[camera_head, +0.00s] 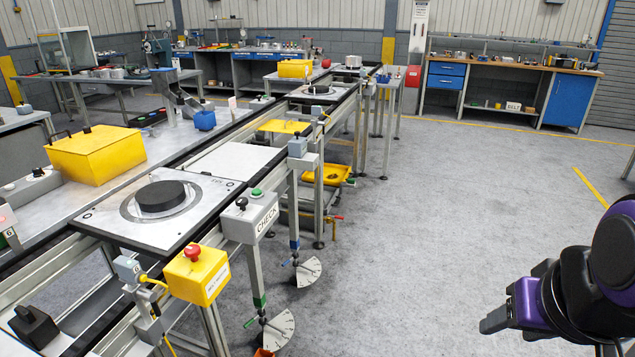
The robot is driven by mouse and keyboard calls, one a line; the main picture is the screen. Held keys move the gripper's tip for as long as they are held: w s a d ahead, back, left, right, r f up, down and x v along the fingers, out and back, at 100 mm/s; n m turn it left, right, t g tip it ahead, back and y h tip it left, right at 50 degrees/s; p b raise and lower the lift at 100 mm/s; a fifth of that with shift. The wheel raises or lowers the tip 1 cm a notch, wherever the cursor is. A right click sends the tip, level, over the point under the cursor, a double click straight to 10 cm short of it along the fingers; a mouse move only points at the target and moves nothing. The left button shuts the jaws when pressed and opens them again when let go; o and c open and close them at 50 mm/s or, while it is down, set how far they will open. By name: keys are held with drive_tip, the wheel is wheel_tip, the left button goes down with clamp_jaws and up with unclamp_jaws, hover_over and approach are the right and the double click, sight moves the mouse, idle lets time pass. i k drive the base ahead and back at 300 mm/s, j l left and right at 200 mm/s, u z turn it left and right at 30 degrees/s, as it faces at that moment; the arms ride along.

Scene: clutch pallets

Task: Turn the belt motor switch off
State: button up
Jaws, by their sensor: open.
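A yellow box with a red knob on top (199,274) is fixed to the near side of the conveyor. It has a white label on its front that is too small to read with certainty; it may be the belt motor switch. Its on or off position cannot be told. A grey box marked CHECK (250,216), with a black knob and a green button, stands just behind it. My gripper (492,322) is at the lower right, over the open floor, far to the right of the boxes. It is open, seen from the side, with nothing visible in it.
The conveyor carries a pallet (115,226) with a black disc (160,197). A yellow bin (95,154) stands on the bench behind. Two dial plates (308,272) hang low beside the conveyor. The grey floor (430,200) between conveyor and arm is clear.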

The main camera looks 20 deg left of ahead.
sight(192, 252)
drive_tip(key=u, duration=1.75)
drive_tip(key=i+l+u, duration=0.3)
drive_tip(key=i+l, duration=0.15)
